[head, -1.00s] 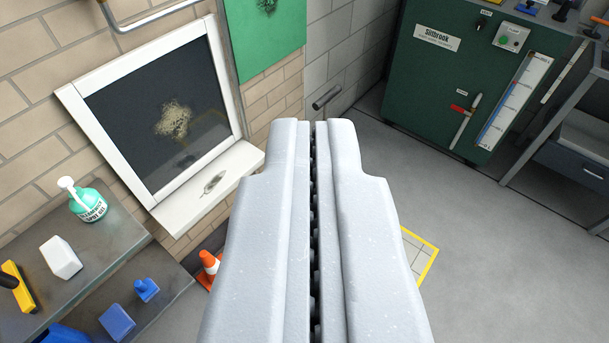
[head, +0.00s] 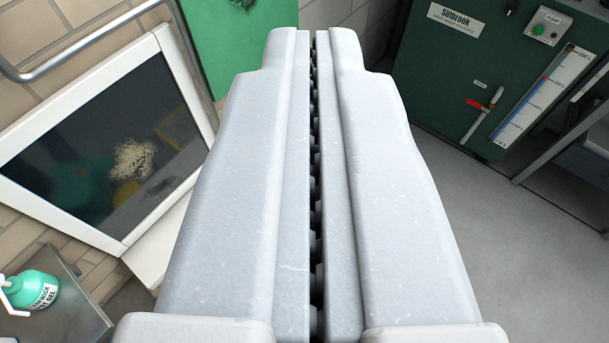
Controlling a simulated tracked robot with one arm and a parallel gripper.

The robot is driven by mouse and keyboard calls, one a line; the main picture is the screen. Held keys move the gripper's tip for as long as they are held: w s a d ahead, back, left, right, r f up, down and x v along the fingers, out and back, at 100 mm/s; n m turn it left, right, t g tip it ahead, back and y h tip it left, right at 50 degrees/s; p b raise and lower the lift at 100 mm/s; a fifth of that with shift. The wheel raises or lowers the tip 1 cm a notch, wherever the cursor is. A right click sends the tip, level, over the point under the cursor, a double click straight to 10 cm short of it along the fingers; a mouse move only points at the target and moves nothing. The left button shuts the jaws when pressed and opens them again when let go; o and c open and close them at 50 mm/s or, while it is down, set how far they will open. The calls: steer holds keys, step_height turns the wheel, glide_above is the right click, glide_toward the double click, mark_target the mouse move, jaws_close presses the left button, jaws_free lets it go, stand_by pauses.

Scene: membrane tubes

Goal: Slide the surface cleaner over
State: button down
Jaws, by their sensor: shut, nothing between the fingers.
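A teal bottle (head: 36,291) with a white pump top stands at the lower left on a grey shelf; its label is only partly readable and its left edge is close to the frame edge. It is the only bottle in view. I cannot confirm from the label that it is the surface cleaner. My gripper (head: 313,45) fills the middle of the view, pointing up the picture. Its two pale grey fingers are shut with nothing held. It is to the right of the bottle and apart from it.
The grey shelf (head: 75,318) shows only at the lower left. A white-framed dark window (head: 80,165) with a pale smudge and a wall rail (head: 75,65) are at left. A green cabinet (head: 440,75) stands at the upper right. Grey floor (head: 500,260) is open at right.

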steer(key=shift+w+d, duration=0.2)
steer(key=shift+d, duration=0.1)
